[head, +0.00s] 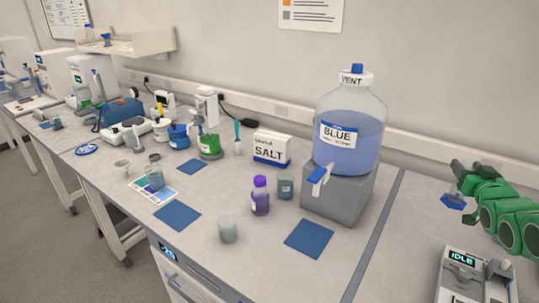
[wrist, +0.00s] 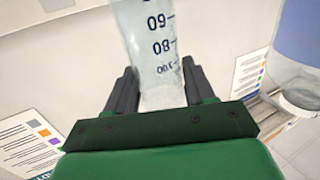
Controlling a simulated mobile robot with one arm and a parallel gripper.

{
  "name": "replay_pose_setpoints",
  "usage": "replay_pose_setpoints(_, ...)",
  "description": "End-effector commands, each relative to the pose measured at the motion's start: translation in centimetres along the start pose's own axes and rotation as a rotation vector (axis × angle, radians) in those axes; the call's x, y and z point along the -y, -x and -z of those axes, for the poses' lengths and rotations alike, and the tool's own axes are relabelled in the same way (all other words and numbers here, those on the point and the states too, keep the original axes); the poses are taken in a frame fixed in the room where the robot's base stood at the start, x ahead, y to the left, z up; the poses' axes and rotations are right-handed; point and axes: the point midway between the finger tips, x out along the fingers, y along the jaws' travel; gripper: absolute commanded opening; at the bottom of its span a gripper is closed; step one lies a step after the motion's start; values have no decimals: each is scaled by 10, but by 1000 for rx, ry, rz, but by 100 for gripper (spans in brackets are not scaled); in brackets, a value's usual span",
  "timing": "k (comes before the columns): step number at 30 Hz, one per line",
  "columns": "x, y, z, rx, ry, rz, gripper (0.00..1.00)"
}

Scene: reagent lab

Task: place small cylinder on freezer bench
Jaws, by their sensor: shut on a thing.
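The small cylinder (wrist: 155,50) is clear, with dark graduation marks. My gripper (wrist: 157,85) is shut on it, with one dark finger on each side. In the head view my green gripper (head: 466,175) is at the right edge. The cylinder's blue foot (head: 452,203) hangs below it, and the rest of the cylinder is hard to make out there. The freezer bench (head: 265,222) is the grey counter left of my gripper, with a lit display on the unit beneath its front edge. The cylinder is held to the right of the bench's dark seam.
Blue mats (head: 310,239) lie on the bench. A large BLUE carboy (head: 350,118) stands on a grey block (head: 340,198) near the seam. A purple-capped bottle (head: 260,196), a cup (head: 228,229) and a salt box (head: 271,147) stand nearby. An IDLE device (head: 460,285) is at lower right.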

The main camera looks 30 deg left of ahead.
Motion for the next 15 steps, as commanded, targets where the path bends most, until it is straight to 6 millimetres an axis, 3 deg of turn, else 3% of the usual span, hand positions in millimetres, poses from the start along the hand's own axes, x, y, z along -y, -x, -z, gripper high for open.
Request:
replay_pose_setpoints(4,0,0,16,-7,0,0,8)
replay_pose_setpoints(7,0,2,40,-9,3,-1,8)
replay_pose_setpoints(15,2,7,136,-10,2,2,8)
